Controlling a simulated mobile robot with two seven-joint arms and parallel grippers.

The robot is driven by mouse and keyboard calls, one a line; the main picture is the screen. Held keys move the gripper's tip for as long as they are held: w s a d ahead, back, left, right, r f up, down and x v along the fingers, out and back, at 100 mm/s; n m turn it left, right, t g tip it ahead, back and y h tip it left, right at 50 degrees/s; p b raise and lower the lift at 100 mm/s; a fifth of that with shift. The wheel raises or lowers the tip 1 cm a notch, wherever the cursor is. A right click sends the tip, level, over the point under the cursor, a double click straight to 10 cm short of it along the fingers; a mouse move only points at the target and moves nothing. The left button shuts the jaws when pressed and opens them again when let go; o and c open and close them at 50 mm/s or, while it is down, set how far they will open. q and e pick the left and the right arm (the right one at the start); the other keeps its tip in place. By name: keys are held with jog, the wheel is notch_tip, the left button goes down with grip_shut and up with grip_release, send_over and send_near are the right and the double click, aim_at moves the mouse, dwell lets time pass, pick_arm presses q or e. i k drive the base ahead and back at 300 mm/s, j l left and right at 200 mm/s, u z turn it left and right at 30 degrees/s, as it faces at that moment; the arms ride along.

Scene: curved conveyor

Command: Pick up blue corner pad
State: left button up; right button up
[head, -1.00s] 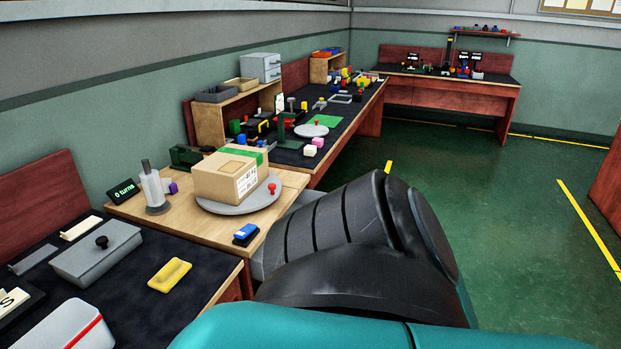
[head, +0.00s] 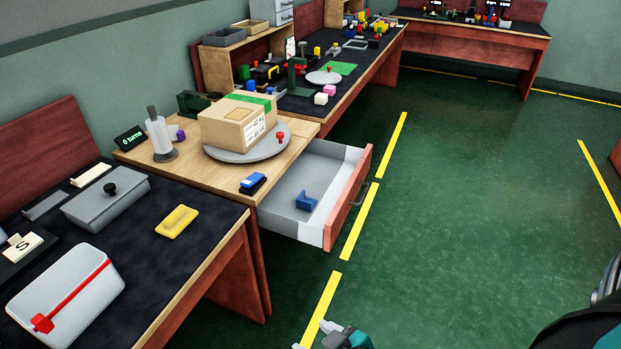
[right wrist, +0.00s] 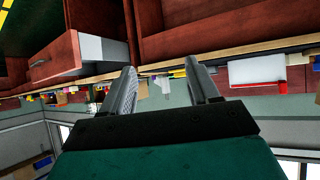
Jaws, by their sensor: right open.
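The blue corner pad (head: 306,200) is a small L-shaped blue piece. It lies on the floor of the open drawer (head: 284,222), towards the front right, in the head view. My right gripper (head: 318,340) shows only partly at the bottom edge of the head view, well below and in front of the drawer. In the right wrist view its two fingers (right wrist: 162,76) are apart with nothing between them. That view is upside down, and the drawer (right wrist: 85,58) shows at its upper left; the pad cannot be seen there. My left gripper is not in view.
The drawer's red front stands out over the open green floor. Above it, the wooden table holds a cardboard box (head: 237,122) on a grey turntable (head: 213,153) and a blue-and-black block (head: 253,182). A dark bench with a yellow piece (head: 177,221) is at left.

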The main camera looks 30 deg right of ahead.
aim_at(305, 203)
jog(key=z, duration=0.95)
jog(key=u, duration=0.45)
jog(key=l+u, duration=0.15)
jog(key=u, duration=0.35)
jog(key=i+u, duration=0.1)
jog(key=u, duration=0.35)
jog(key=l+u, duration=0.15)
jog(key=u, duration=0.35)
jog(key=k+l+u, duration=0.1)
jog(key=l+u, duration=0.35)
jog(key=k+l+u, duration=0.1)
jog(key=l+u, duration=0.2)
jog(key=u, duration=0.15)
jog(key=k+l+u, duration=0.6)
jog(key=l, duration=0.15)
jog(key=k+l+u, duration=0.35)
jog(key=k+l, duration=0.75)
jog(key=k, duration=0.15)
jog(key=k+l, duration=0.45)
jog(key=k, duration=0.15)
